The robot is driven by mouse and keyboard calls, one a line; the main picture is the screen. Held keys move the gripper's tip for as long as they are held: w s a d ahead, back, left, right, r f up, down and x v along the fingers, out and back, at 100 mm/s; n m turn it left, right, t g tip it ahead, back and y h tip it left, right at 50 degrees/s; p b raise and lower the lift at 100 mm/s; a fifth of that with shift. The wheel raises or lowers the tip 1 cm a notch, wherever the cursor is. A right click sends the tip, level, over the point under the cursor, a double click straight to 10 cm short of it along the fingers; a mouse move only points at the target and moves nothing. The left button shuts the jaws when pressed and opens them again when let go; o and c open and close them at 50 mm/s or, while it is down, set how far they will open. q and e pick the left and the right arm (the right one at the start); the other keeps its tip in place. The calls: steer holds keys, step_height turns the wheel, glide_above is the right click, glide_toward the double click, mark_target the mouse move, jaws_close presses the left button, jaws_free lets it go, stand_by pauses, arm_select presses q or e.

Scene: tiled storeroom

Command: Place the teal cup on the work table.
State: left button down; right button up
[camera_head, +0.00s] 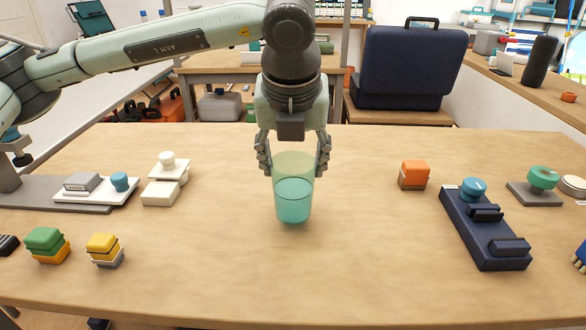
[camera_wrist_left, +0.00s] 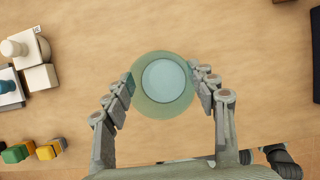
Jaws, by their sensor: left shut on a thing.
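The teal cup (camera_head: 294,194) is see-through, with a darker teal lower part, and is upright at the middle of the work table (camera_head: 330,275). My left gripper (camera_head: 293,158) comes down from above with its fingers on either side of the cup's rim, shut on it. In the left wrist view the round cup (camera_wrist_left: 165,84) sits between the two fingertips of the left gripper (camera_wrist_left: 164,90). The cup's base appears at the table top; I cannot tell whether it touches. My right gripper is not in view.
An orange block (camera_head: 414,175) and a navy fixture with a blue knob (camera_head: 484,235) stand to the right. White blocks (camera_head: 161,193), a grey tray and green and yellow block stacks (camera_head: 105,250) stand to the left. The table's front middle is clear.

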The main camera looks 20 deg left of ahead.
arm_select(q)
steer(key=shift+f, duration=0.9)
steer(key=shift+f, duration=0.1)
steer(key=c, duration=0.5)
jaws_free()
steer(key=v, duration=1.2)
steer(key=shift+s, duration=0.1)
